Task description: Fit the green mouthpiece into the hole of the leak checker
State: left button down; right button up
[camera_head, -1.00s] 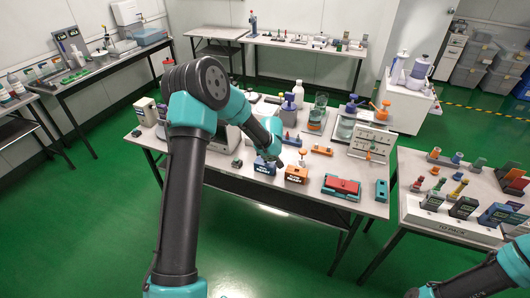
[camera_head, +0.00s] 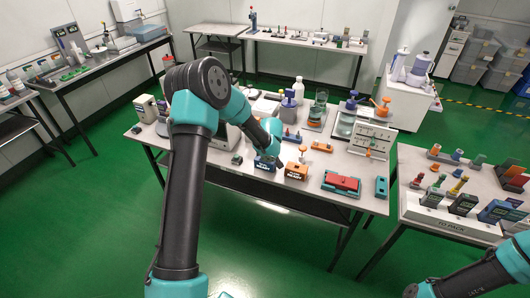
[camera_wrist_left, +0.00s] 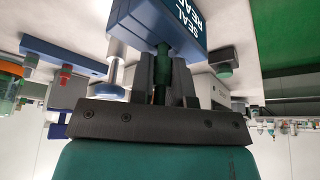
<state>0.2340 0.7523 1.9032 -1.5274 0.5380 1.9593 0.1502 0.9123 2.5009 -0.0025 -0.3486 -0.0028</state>
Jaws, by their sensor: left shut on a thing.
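My left gripper (camera_wrist_left: 162,62) is shut on the green mouthpiece (camera_wrist_left: 161,88), a narrow dark green piece between the dark fingers in the left wrist view. The fingertips are right at a blue box (camera_wrist_left: 170,22) with white lettering, apparently the leak checker. In the head view this blue box (camera_head: 264,164) stands at the front of the middle table, under my left gripper (camera_head: 272,154). The hole is hidden by the fingers and the box, so I cannot tell whether the mouthpiece is in it. My right arm shows at the lower right; its gripper is out of view.
An orange box (camera_head: 296,171) stands just right of the blue box. A red-topped case (camera_head: 342,184) and a teal block (camera_head: 381,188) lie further right. Bottles and jars stand behind. A white plunger-like post (camera_wrist_left: 114,68) is close beside the fingers in the left wrist view.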

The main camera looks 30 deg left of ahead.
pick_arm(q)
jog(key=shift+f, duration=0.1)
jog(key=c, duration=1)
grip_release()
jog(key=v, duration=1.7)
jog(key=shift+s+d+r, duration=0.1)
jog(key=shift+s+r, duration=0.05)
jog(key=shift+r, duration=0.05)
